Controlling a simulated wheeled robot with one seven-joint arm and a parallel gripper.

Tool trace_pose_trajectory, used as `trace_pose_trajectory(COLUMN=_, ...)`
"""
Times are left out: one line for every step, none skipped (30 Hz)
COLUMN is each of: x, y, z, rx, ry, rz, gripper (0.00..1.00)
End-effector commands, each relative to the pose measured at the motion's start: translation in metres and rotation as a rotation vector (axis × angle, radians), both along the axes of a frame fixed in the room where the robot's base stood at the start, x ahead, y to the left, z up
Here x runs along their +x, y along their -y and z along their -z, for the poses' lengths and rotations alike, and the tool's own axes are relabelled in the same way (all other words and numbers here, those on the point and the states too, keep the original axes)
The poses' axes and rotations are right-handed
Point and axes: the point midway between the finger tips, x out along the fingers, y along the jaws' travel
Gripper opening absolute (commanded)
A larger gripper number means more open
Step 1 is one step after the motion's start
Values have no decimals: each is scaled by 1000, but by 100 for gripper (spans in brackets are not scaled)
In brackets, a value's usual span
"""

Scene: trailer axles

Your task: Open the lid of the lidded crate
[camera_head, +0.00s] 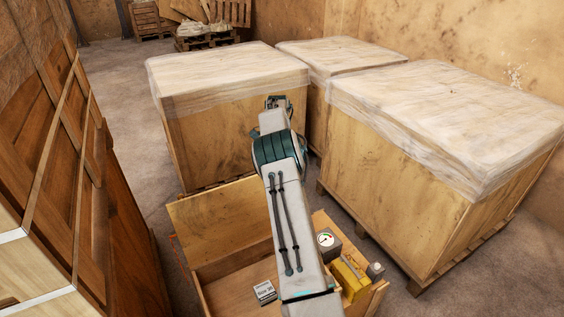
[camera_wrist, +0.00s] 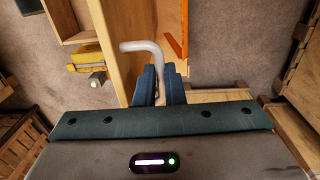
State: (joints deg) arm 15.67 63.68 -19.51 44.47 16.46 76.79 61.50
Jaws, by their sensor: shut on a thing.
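The lidded crate (camera_head: 205,301) stands low in front of me in the head view, and its inside shows. Its lid (camera_head: 222,218) is a plain wooden panel raised steeply at the crate's far side. In the wrist view the lid (camera_wrist: 174,15) is a wooden board beside a pale grey bent handle (camera_wrist: 135,46). My gripper (camera_wrist: 160,86) has its dark blue fingers closed around the handle's straight part. In the head view my arm crosses over the crate and hides part of the lid; the handle and fingertips cannot be made out there.
A small white box (camera_head: 264,292), a gauge box (camera_head: 327,243) and a yellow case (camera_head: 350,277) sit at the crate. Wrapped pallet crates (camera_head: 225,75) (camera_head: 440,115) stand close behind and to the right. Brown wooden panels (camera_head: 75,150) stand left. Bare floor (camera_head: 125,115) lies between.

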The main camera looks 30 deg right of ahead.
Motion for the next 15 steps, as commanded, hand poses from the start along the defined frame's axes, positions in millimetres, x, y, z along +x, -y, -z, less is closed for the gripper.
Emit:
trace_pose_trajectory(x=0, y=1, z=10, rx=4, ry=-15, rz=0, gripper=0)
trace_pose_trajectory(x=1, y=1, z=11, rx=5, ry=-17, rz=0, gripper=0)
trace_pose_trajectory(x=3, y=1, z=11, rx=5, ry=-16, rz=0, gripper=0)
trace_pose_trajectory(x=5, y=1, z=11, rx=5, ry=-17, rz=0, gripper=0)
trace_pose_trajectory(x=6, y=1, z=12, rx=4, ry=-16, rz=0, gripper=0)
trace_pose_trajectory(x=8, y=1, z=12, rx=5, ry=-17, rz=0, gripper=0)
trace_pose_trajectory(x=9, y=1, z=12, rx=5, ry=-17, rz=1, gripper=0)
trace_pose_trajectory(x=10, y=2, z=13, rx=5, ry=-18, rz=1, gripper=0)
trace_pose_trajectory(x=12, y=2, z=13, rx=4, ry=-17, rz=1, gripper=0)
trace_pose_trajectory(x=12, y=2, z=13, rx=5, ry=-18, rz=1, gripper=0)
trace_pose_trajectory(x=13, y=2, z=13, rx=4, ry=-17, rz=1, gripper=0)
trace_pose_trajectory(x=14, y=2, z=13, rx=4, ry=-18, rz=1, gripper=0)
trace_pose_trajectory(x=15, y=2, z=14, rx=5, ry=-18, rz=1, gripper=0)
trace_pose_trajectory(x=15, y=2, z=14, rx=5, ry=-19, rz=1, gripper=0)
trace_pose_trajectory(x=16, y=2, z=14, rx=5, ry=-19, rz=1, gripper=0)
